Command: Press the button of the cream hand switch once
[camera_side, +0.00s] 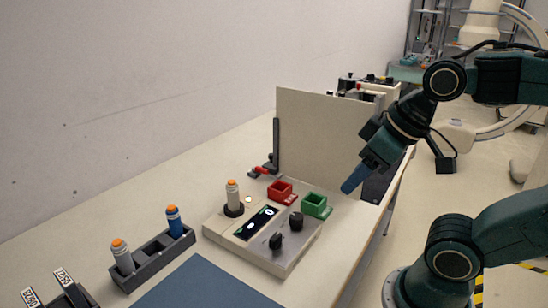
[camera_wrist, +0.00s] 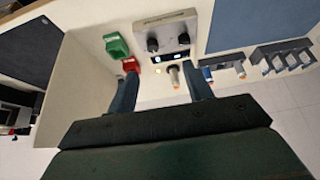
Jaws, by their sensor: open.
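A cream hand switch with an orange button (camera_side: 232,194) stands upright in a dark round holder at the left back of the grey console (camera_side: 294,265). My gripper (camera_side: 350,186) is in the air to the right of the console, apart from all the switches. In the wrist view my gripper (camera_wrist: 161,78) is open and empty between its fingers.
The console has two black knobs and a lit display (camera_side: 257,222). A red bin (camera_side: 281,193) and a green bin (camera_side: 316,207) stand behind it, before an upright cream panel (camera_side: 322,135). A blue mat (camera_side: 208,285) lies in front, and the dark rack (camera_side: 151,263) is at left.

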